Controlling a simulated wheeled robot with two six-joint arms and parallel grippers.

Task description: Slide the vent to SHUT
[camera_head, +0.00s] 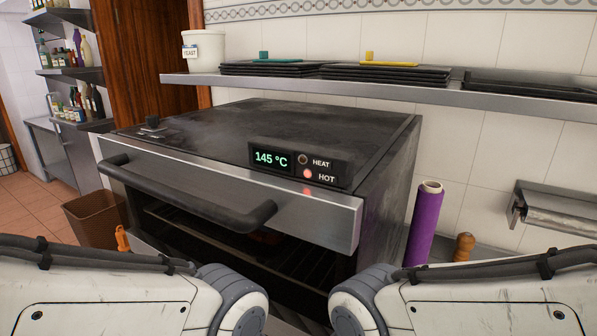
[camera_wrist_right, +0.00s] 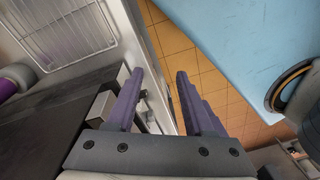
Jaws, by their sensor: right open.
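The oven (camera_head: 270,125) has a dark, worn top and a steel front with a long black handle (camera_head: 190,195). A small dark knob (camera_head: 152,122), which looks like the vent slider, stands at the front left corner of the top. Pale marks lie beside it, too small to read, so I cannot tell its setting. My right gripper (camera_wrist_right: 157,75) is open in the right wrist view, with nothing between its fingers. Tiled floor shows beyond the gap. The knob cannot be made out there. Both my arms show at the bottom of the head view, but neither gripper does.
The oven display (camera_head: 271,159) reads 145 °C and the HOT light is red. A steel shelf (camera_head: 300,84) with dark trays hangs above the oven. A purple roll (camera_head: 423,225) stands to its right, and a brown bin (camera_head: 95,217) to its left.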

